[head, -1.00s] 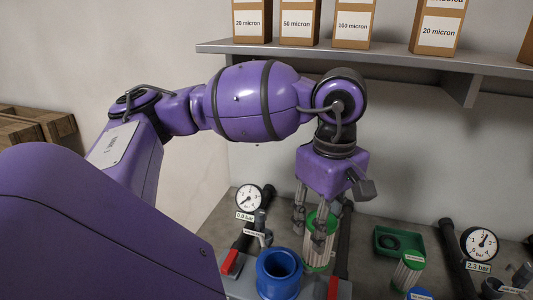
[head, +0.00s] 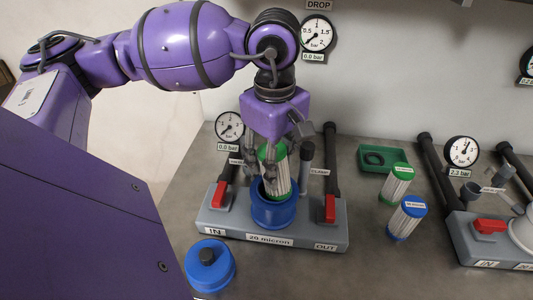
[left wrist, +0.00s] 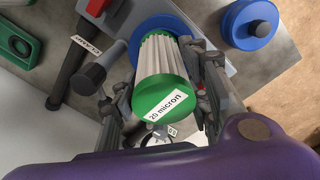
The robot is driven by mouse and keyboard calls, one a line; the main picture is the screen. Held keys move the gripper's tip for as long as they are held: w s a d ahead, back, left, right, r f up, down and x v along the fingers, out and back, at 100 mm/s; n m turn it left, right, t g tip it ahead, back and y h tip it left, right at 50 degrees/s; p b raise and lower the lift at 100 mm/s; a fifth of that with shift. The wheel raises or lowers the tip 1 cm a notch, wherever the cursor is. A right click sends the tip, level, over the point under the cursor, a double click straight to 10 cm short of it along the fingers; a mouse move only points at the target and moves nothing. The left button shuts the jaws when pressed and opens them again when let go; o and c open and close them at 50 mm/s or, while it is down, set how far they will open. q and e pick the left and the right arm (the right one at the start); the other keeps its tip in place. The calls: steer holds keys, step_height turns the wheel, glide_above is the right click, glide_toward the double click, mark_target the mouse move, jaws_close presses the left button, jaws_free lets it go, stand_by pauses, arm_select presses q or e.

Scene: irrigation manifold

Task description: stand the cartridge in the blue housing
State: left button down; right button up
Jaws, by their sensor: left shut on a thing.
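The cartridge (head: 280,178) is white and pleated with green ends. It is upright, and its lower end is in the mouth of the blue housing (head: 274,213); how deep is hidden. In the left wrist view the cartridge (left wrist: 161,62) shows its green top with a "20 micron" label, and the blue housing (left wrist: 158,25) rings its far end. My left gripper (head: 270,165) is shut on the cartridge's upper part, one finger on each side in the left wrist view (left wrist: 160,85). My right gripper is not in view.
The housing stands on a grey base labelled "20 micron" with red handles (head: 330,208). A blue lid (head: 210,264) lies in front. A green-capped cartridge (head: 396,184), a blue-capped cartridge (head: 406,220) and a green tray (head: 370,158) are to the right.

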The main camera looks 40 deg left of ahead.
arm_select(q)
steer(key=f, duration=0.2)
steer(key=shift+s+f, duration=0.3)
steer(key=shift+s, duration=0.05)
steer(key=shift+w+d+g, duration=0.1)
steer(key=shift+w+g, duration=0.2)
steer(key=shift+w, duration=0.2)
steer(key=c, duration=1.2)
jaws_free()
steer(key=shift+d+r, duration=0.1)
steer(key=shift+r, duration=0.05)
steer(key=shift+o, duration=0.8)
steer(key=shift+s+d+r, duration=0.1)
steer(key=shift+s, duration=0.1)
steer(key=shift+w+r, duration=0.15)
steer(key=shift+r, duration=0.05)
step_height(320, 180, up, 10)
steer(key=shift+r, duration=0.9)
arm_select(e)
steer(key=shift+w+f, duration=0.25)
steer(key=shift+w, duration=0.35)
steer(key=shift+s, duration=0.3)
